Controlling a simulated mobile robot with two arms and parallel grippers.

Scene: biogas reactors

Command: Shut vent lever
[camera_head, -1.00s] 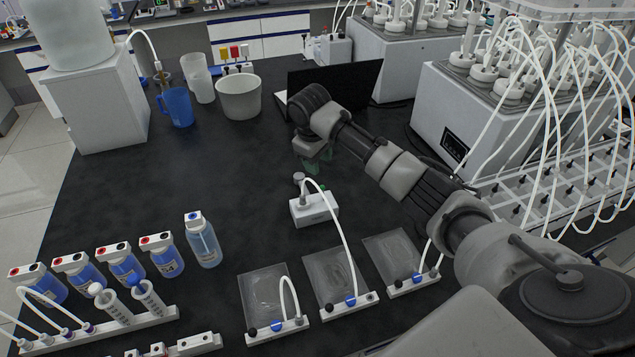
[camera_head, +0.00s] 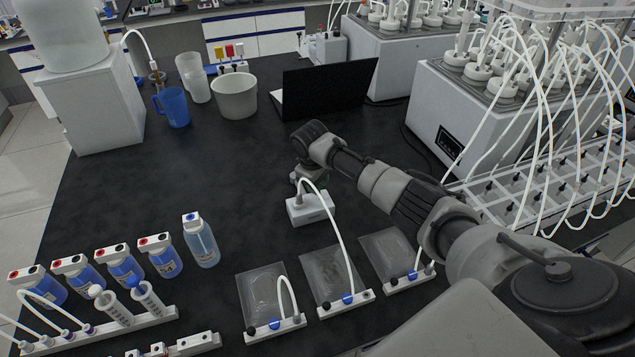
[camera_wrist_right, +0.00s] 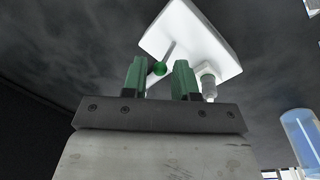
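The vent is a small white box (camera_head: 310,209) on the black bench, with a white hose rising from its top. In the right wrist view the box (camera_wrist_right: 197,38) shows a thin metal lever (camera_wrist_right: 169,50) ending in a green ball knob. My right gripper (camera_wrist_right: 160,63) is open, its two green fingers standing apart. The green knob shows between the fingertips, close to the left finger; I cannot tell whether it touches. In the head view my right gripper (camera_head: 306,174) is just behind the box, its fingers hidden. My left gripper is not in view.
Clear bags (camera_head: 325,277) with white clips lie in front of the box. Blue-labelled bottles (camera_head: 200,240) and a tube rack stand at the left. A laptop (camera_head: 325,90), white tub (camera_head: 234,97) and blue jug (camera_head: 172,108) are behind. The bench left of the box is free.

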